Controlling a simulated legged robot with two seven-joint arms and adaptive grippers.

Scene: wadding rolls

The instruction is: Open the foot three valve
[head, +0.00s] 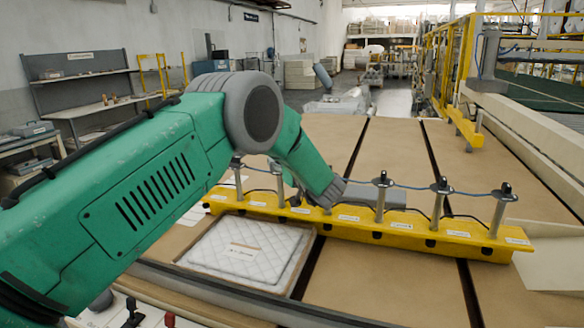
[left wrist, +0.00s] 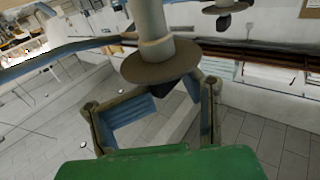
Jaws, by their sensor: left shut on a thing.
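A yellow bar (head: 365,226) carries a row of several metal posts, each with a disc and a black valve knob such as this one (head: 382,178). Its small labels are too blurred to read. My left gripper (head: 332,194) is at the row, between the second and fourth posts from the left, and its wrist hides the post there. In the left wrist view a post with a wide disc (left wrist: 160,60) comes down from the top edge. A dark valve knob (left wrist: 166,89) shows beyond the disc, between the fingers of my left gripper (left wrist: 160,98), which is shut on it. My right gripper is not in view.
A quilted white pad (head: 245,250) lies in a frame in front of the bar. A thin blue hose (head: 412,188) links the posts. A neighbouring post and knob (left wrist: 224,20) stand close by. Brown table panels with dark slots lie around the bar.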

